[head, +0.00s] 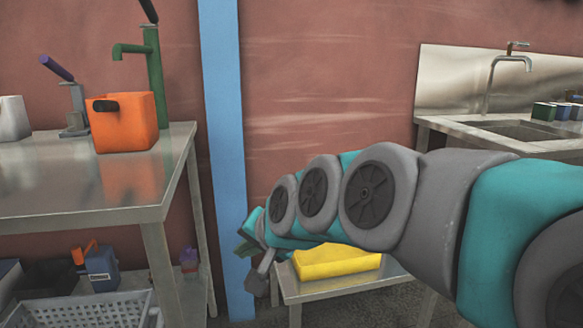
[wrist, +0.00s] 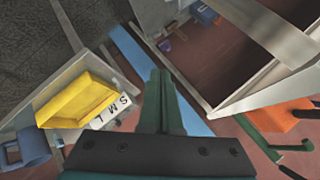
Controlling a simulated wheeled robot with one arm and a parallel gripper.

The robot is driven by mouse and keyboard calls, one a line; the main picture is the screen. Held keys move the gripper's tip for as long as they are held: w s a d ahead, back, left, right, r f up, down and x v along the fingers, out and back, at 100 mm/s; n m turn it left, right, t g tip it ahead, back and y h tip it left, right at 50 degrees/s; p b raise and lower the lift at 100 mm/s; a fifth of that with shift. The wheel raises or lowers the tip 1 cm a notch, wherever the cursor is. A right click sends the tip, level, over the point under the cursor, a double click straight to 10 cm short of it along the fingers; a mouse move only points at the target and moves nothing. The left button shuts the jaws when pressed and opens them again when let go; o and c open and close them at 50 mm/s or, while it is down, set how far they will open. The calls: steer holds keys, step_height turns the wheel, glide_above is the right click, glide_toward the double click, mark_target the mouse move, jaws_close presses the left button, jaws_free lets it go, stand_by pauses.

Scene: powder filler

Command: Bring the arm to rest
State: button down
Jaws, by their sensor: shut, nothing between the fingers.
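My arm stretches from the right edge of the head view toward the middle, in grey and teal links. My gripper (head: 246,246) is at its far end, in front of the blue post (head: 226,150) and to the right of the metal table (head: 85,205). In the wrist view the green fingers of my gripper (wrist: 160,78) are together, with nothing seen between them. The arm hides part of the low bench behind it.
An orange container (head: 125,125) and a green lever device (head: 154,60) stand on the metal table. A yellow tray (head: 335,262) sits on a low bench; it also shows in the wrist view (wrist: 78,98). A sink (head: 515,130) is at right.

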steer(key=s+d+f+n+g+h, duration=0.1)
steer(key=s+d+f+g+h, duration=0.2)
steer(key=s+d+f, duration=0.7)
steer(key=s+d+f+n+g+h+b, duration=0.1)
steer(key=s+d+f+g, duration=0.4)
steer(key=s+d+f, duration=0.5)
steer(key=s+d+n+h, duration=0.1)
steer(key=s+d+h, duration=0.1)
steer(key=s, duration=0.4)
steer(key=shift+s+d+g, duration=0.25)
steer(key=shift+d+g, duration=0.15)
steer(key=shift+d, duration=0.15)
steer(key=c, duration=1.6)
jaws_free()
steer(key=shift+f, duration=0.1)
